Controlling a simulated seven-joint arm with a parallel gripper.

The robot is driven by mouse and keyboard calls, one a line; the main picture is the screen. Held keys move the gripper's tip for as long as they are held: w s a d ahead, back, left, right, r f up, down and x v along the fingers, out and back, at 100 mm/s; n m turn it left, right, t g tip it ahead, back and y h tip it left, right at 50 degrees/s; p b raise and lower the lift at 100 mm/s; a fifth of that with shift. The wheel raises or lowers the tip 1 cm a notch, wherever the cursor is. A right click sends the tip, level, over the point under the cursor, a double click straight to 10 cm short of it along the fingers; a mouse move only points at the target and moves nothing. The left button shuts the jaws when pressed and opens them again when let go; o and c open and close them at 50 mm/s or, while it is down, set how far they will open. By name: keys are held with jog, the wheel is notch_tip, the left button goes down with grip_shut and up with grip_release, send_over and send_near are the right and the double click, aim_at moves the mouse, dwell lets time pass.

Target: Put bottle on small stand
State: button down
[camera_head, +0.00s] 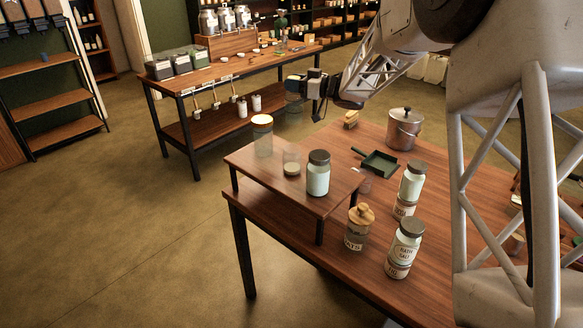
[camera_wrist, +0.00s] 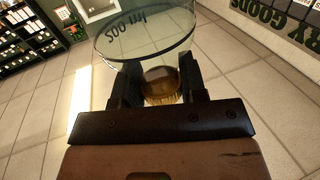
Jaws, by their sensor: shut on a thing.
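In the head view the held bottle (camera_head: 293,104) is only faintly visible against the far table. The small wooden stand (camera_head: 252,170) is raised on the near table. My gripper is above and beyond the stand, apart from it.
On the stand are a tall clear jar (camera_head: 262,138), a short glass (camera_head: 291,161) and a grey-lidded jar (camera_head: 318,174).

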aim_at(295, 121)
jog(key=shift+f, duration=1.55)
jog(key=shift+f, duration=3.2)
jog(key=shift+f, duration=1.9)
jog(key=c, duration=0.7)
grip_release()
jog(key=v, duration=1.2)
